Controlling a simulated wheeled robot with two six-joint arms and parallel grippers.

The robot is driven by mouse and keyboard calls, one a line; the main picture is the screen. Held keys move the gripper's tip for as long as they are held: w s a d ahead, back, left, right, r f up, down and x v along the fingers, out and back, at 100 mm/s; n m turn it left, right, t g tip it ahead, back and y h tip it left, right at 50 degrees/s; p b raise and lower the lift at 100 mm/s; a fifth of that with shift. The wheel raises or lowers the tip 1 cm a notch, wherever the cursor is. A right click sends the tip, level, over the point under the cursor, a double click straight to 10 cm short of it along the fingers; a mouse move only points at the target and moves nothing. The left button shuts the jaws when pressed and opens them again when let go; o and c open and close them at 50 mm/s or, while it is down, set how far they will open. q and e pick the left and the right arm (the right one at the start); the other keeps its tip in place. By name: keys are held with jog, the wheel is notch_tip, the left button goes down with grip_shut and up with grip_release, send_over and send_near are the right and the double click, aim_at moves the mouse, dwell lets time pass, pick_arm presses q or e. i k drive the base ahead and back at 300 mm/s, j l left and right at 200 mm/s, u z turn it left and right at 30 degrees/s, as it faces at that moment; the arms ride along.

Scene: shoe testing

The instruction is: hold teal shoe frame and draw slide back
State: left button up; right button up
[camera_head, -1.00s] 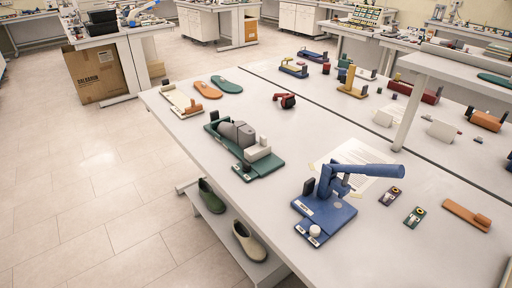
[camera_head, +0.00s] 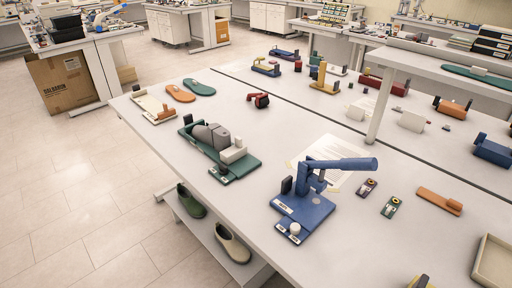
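The teal shoe frame (camera_head: 240,168) is a flat dark-green base lying on the table left of centre in the head view. A grey shoe-like form (camera_head: 210,136) lies on it. A pale block (camera_head: 233,151), which may be the slide, sits at its right end, close to the grey form. A small dark upright block (camera_head: 188,120) stands at its left end. Neither of my grippers shows in the head view.
A blue lever device (camera_head: 303,208) stands right of the frame. Shoe soles (camera_head: 180,93) and a cream board (camera_head: 153,108) lie behind it. Shoes (camera_head: 232,243) sit on a shelf below the table edge. A beige tray (camera_head: 493,262) is at the lower right.

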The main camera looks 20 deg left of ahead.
aim_at(231, 155)
jog(key=i+j+z, duration=0.25)
jog(key=j, duration=0.2)
jog(key=j+z, duration=0.55)
jog(key=j, duration=0.35)
jog(key=i, duration=0.05)
